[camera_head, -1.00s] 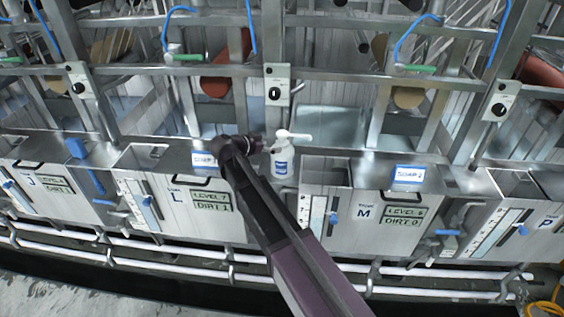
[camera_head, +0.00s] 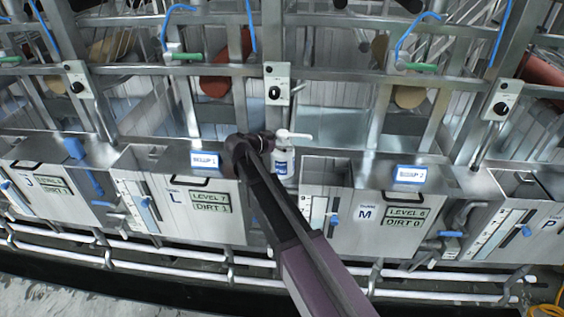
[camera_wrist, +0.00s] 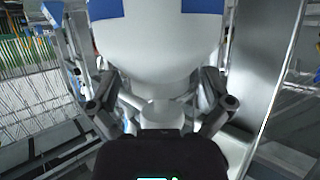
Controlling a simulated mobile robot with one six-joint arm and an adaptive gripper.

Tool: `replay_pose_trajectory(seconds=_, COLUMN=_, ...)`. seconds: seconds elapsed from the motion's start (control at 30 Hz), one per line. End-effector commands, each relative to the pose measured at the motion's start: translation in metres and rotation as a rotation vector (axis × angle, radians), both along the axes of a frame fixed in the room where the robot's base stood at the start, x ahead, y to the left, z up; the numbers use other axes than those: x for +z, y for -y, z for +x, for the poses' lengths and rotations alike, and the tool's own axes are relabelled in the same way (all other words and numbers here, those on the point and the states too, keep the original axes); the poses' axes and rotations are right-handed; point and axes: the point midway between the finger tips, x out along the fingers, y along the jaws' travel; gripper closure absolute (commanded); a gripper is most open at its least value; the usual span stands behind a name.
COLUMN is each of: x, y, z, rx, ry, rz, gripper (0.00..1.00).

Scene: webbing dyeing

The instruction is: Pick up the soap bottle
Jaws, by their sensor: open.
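The soap bottle (camera_head: 284,163) is white with a blue label and a white pump top pointing right. It stands upright on the metal ledge between tanks L and M. My gripper (camera_head: 270,142) is at the bottle's upper left in the head view, by the neck and pump. In the wrist view the bottle (camera_wrist: 158,45) appears upside down and very close. My gripper's (camera_wrist: 160,92) open fingers are on both sides of its narrow end. I cannot tell whether they touch it.
Tank L (camera_head: 170,205) and tank M (camera_head: 370,215) flank the bottle. A blue-and-white label plate (camera_head: 205,160) is on the ledge to its left, another (camera_head: 410,174) to the right. A switch box (camera_head: 277,84) hangs on the frame behind. White pipes (camera_head: 160,268) run along the front.

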Motion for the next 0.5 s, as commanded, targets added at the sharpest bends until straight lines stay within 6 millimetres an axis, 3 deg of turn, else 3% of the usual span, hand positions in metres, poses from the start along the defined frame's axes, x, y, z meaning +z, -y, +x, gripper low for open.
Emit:
replay_pose_trajectory(seconds=0.1, x=-0.0001, y=-0.0001, z=-0.0001, rx=0.0, ry=0.0, rz=0.0, gripper=0.03)
replay_pose_trajectory(seconds=0.4, x=-0.0001, y=-0.0001, z=-0.0001, rx=0.0, ry=0.0, rz=0.0, gripper=0.92)
replay_pose_trajectory(seconds=0.5, x=0.0008, y=0.0001, z=0.0001, rx=0.0, ry=0.001, rz=-0.003, gripper=0.96)
